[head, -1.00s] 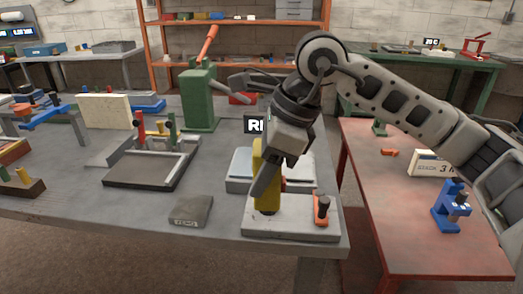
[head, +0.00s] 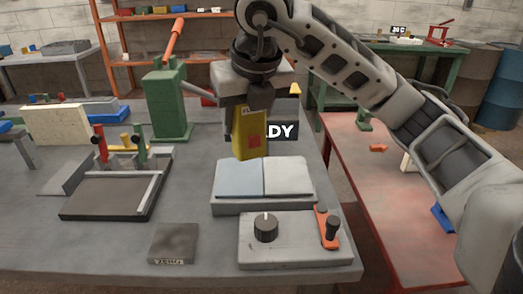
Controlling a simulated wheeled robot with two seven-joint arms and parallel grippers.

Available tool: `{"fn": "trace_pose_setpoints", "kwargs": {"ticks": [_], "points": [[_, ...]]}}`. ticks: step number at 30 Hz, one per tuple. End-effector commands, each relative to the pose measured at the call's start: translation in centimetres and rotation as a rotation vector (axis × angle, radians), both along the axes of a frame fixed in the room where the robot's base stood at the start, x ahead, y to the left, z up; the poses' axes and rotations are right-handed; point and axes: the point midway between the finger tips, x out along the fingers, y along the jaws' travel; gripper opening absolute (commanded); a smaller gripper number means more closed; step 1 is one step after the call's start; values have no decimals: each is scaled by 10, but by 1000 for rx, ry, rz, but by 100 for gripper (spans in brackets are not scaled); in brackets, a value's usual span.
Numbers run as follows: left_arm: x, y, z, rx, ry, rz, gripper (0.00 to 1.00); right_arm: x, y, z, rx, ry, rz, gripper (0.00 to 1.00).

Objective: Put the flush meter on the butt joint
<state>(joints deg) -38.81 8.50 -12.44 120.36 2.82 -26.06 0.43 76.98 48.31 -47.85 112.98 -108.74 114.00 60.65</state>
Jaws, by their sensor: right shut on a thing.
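The flush meter, a yellow block with a red patch (head: 250,136), hangs upright below my right gripper (head: 249,104), which is shut on its top. The butt joint (head: 263,178) is the seam between two pale plates, one bluish and one grey, on a grey base (head: 262,207). The meter is in the air over the back edge of the plates, apart from them as far as I can tell. My left gripper is out of view.
A grey block with a black knob (head: 265,227) and an orange clamp (head: 325,227) stands in front of the plates. A dark grey block (head: 173,243) lies to its left. A green press (head: 167,103) and a black sign (head: 284,132) stand behind.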

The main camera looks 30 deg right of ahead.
Motion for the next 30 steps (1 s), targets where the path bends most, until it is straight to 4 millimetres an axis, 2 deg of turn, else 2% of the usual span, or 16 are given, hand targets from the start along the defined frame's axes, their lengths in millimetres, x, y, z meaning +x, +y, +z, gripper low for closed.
{"fn": "trace_pose_setpoints", "kwargs": {"ticks": [2,6,9,14,17,21,24,30], "points": [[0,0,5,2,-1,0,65,11,-20,-8,-1,3,-9,21],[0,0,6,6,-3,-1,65,22,-37,-36,0,4,-3,21],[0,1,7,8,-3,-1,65,28,-45,-49,-2,2,0,21],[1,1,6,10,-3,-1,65,33,-51,-58,1,0,1,21],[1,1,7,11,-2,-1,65,36,-58,-68,0,1,1,21],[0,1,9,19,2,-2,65,36,-58,-88,-1,2,3,21],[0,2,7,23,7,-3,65,36,-58,-96,0,-1,3,21],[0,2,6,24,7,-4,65,36,-57,-97,0,-2,4,21]]}}
